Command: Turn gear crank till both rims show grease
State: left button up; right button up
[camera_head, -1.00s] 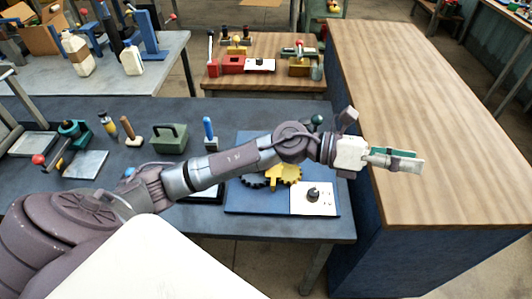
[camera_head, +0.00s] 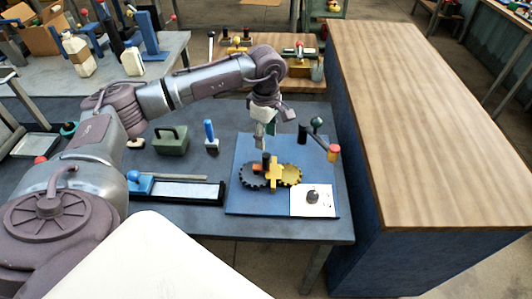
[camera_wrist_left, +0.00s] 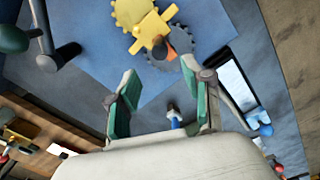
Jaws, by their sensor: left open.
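A blue board (camera_head: 240,200) carries a dark toothed gear (camera_head: 251,177) meshed with a yellow one (camera_head: 291,175), a yellow bracket (camera_head: 274,170) between them. The wrist view shows the yellow gear (camera_wrist_left: 128,14) and dark gear (camera_wrist_left: 190,52). At the board's back right stands a crank-like arm with a dark green ball (camera_head: 317,122) and an orange-red end (camera_head: 334,152); its ball (camera_wrist_left: 12,39) is left in the wrist view. My left gripper (camera_head: 263,140) points down behind the gears, open and empty (camera_wrist_left: 165,103), apart from the crank. Grease on the rims cannot be made out.
A white panel with a black knob (camera_head: 312,197) sits at the board's front right. A green handled block (camera_head: 171,141), a blue-handled tool (camera_head: 210,134) and a long tray (camera_head: 185,190) lie left. A wooden-topped bench (camera_head: 430,130) at right is clear.

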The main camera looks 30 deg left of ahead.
aim_at(266, 155)
pick_arm(q)
notch_tip(266, 155, down, 9)
jog(key=shift+r+p, duration=0.15)
jog(key=shift+p, duration=1)
grip_shut()
